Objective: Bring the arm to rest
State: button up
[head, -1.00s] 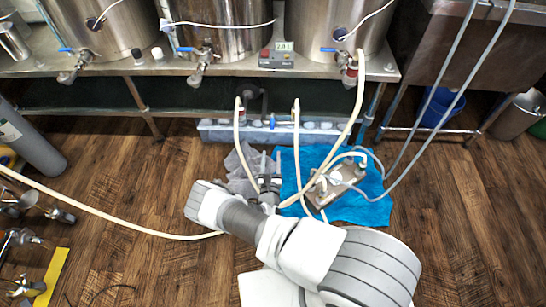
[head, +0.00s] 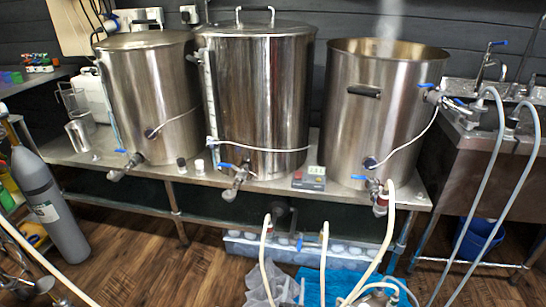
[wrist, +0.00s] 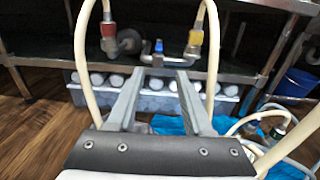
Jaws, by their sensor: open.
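My gripper (wrist: 160,80) shows in the wrist view with its two grey fingers apart and nothing between them. It points toward the space under the steel bench, where a pipe fitting with a blue valve handle (wrist: 159,46) and a clear bin of bottles (wrist: 150,98) sit beyond the fingertips. Two cream hoses rise on either side of the fingers; I cannot tell whether they touch my gripper. My gripper and arm are out of the head view now.
Three steel kettles (head: 258,100) stand on the steel bench (head: 240,183). Steam rises from the right one. Hoses and a blue cloth (head: 318,288) lie on the floor in front. A grey gas cylinder (head: 52,208) stands at the left, a blue bucket (head: 480,240) at the right.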

jog(key=w+d+r+m+g+h, duration=0.25)
jog(key=r+m+h, duration=0.35)
jog(key=r, duration=0.3)
jog(key=s+d+r+m+g+h, duration=0.1)
jog(key=s+d+r+m+g, duration=0.2)
jog(key=r+m, duration=0.4)
jog(key=s+d+r+m+g+h, duration=0.1)
jog(key=s+d+r+m+g, duration=0.2)
jog(key=r+g, duration=0.45)
jog(key=s+d+r+m+g+h, duration=0.1)
jog(key=d+r+m+g+h, duration=0.2)
jog(key=r+m, duration=0.55)
jog(key=s+a+r+m+t+y, duration=0.2)
jog(key=s+a+r+m+y, duration=0.2)
jog(key=s+r+y, duration=0.55)
jog(key=s+a+r+m+t+y, duration=0.2)
jog(key=s+a+r+m+y, duration=0.25)
jog(key=s+r, duration=0.9)
notch_tip(320, 180, up, 24)
jog(key=s+y+p, duration=0.1)
jog(key=s+p, duration=0.1)
jog(key=p, duration=2.2)
jog(key=shift+f+p, duration=0.15)
jog(key=shift+p, duration=0.15)
jog(key=shift+d, duration=0.1)
